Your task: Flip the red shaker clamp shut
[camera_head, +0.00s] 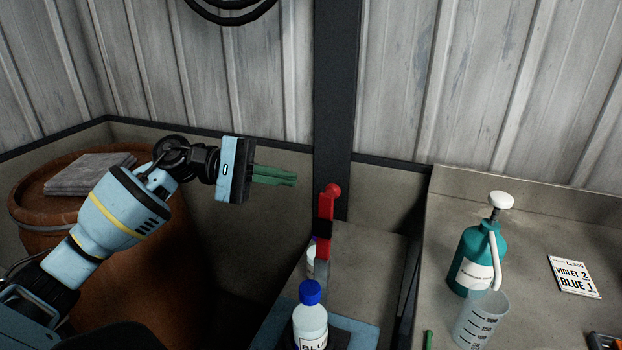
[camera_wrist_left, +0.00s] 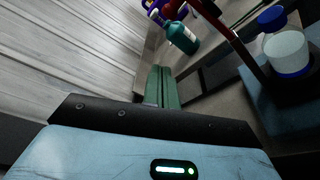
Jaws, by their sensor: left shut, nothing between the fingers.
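A blue-capped bottle (camera_head: 311,322) stands by the clamp's foot. My right gripper is not in view.
A dark post (camera_head: 335,90) rises behind the clamp. A teal pump bottle (camera_head: 477,258), a clear measuring beaker (camera_head: 481,320) and a label card (camera_head: 573,276) are on the right counter. A rusty barrel (camera_head: 150,260) with a folded cloth (camera_head: 90,174) stands left.

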